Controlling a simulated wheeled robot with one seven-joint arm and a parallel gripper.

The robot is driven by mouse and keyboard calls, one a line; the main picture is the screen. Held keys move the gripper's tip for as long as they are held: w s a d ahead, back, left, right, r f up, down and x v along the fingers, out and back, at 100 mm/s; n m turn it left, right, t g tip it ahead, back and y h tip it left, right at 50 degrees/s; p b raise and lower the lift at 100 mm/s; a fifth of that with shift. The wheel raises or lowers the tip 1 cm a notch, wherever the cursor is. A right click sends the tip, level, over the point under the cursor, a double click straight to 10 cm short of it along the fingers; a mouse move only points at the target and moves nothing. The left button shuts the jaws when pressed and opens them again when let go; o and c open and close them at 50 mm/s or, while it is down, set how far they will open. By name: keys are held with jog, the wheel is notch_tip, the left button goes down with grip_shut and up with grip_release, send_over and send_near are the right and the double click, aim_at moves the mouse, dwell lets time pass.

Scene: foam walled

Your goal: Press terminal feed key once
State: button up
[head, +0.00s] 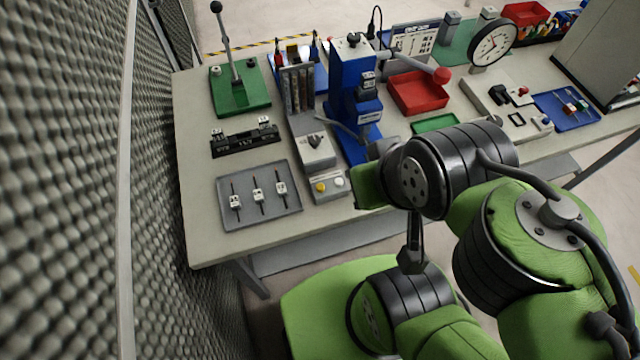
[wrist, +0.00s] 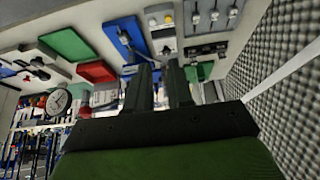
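A grey terminal feeder unit (head: 317,152) with upright channels stands on the bench in the head view. At its front is a small box with a yellow round key (head: 320,187) and a white round key (head: 339,182). I cannot read which is the feed key. The wrist view shows the yellow key (wrist: 168,19) and white key (wrist: 152,22) beyond the fingers, near the top edge. My gripper (wrist: 160,68) is empty, its two dark fingers parallel with a narrow gap, apart from the keys. In the head view my arm hides the fingers.
Left of the keys is a grey tray (head: 248,221) with several small parts. A blue press (head: 352,100) with a red-knobbed lever stands right of the feeder. A red tray (head: 418,106) lies behind my arm. A textured foam wall (head: 60,180) borders the left.

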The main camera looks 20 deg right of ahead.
grip_shut()
dwell(1.3)
